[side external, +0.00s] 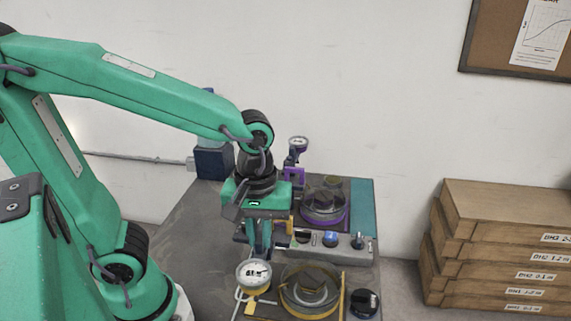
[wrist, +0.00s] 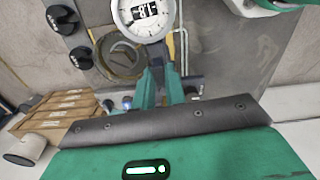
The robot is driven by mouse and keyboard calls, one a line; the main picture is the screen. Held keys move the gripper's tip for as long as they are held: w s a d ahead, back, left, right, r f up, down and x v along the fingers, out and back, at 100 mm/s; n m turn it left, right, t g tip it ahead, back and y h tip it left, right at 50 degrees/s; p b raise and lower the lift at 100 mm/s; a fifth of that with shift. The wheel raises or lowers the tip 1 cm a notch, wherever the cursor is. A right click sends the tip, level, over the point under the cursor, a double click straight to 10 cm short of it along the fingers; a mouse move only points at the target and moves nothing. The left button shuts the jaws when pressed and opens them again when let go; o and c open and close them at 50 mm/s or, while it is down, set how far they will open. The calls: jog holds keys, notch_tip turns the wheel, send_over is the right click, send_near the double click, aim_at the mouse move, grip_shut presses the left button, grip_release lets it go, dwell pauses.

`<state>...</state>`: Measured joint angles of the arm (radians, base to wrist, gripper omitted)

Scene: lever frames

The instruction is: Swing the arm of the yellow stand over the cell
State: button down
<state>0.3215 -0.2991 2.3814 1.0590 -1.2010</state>
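The yellow stand's dial gauge (side external: 254,273) is at the front, left of the round yellow-rimmed cell (side external: 310,291). In the wrist view the gauge (wrist: 143,17) is at the top, beside the cell (wrist: 119,62) and partly overlapping it in the picture. The gauge is not centred over the cell. My gripper (side external: 259,252) points down just behind the gauge. Its fingers (wrist: 162,72) show close together near the gauge's lower edge. Whether they touch or grip the stand's arm is unclear. Most of that arm is hidden by the gripper and gauge.
A purple stand's gauge (side external: 298,143) and purple-rimmed cell (side external: 324,207) stand behind. A grey panel with knobs (side external: 330,240) lies between the cells. A black knob (side external: 364,303) is right of the yellow cell. Stacked wooden boxes (side external: 500,245) stand right of the table.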

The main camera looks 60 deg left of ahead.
jog(key=shift+w+d+n, duration=0.1)
jog(key=shift+n, duration=0.3)
jog(key=shift+w+a+r+n, duration=0.1)
jog(key=shift+w+n, duration=0.65)
jog(key=shift+n, duration=1.95)
jog(key=shift+w+a+f+n, duration=0.1)
jog(key=shift+w+n, duration=0.6)
jog(key=shift+n, duration=2)
jog(key=shift+w+r+n, duration=0.1)
jog(key=shift+w+n, duration=0.65)
jog(key=shift+n, duration=1.95)
jog(key=c, duration=1.4)
grip_release()
jog(key=shift+c, duration=0.2)
notch_tip(320, 180, up, 8)
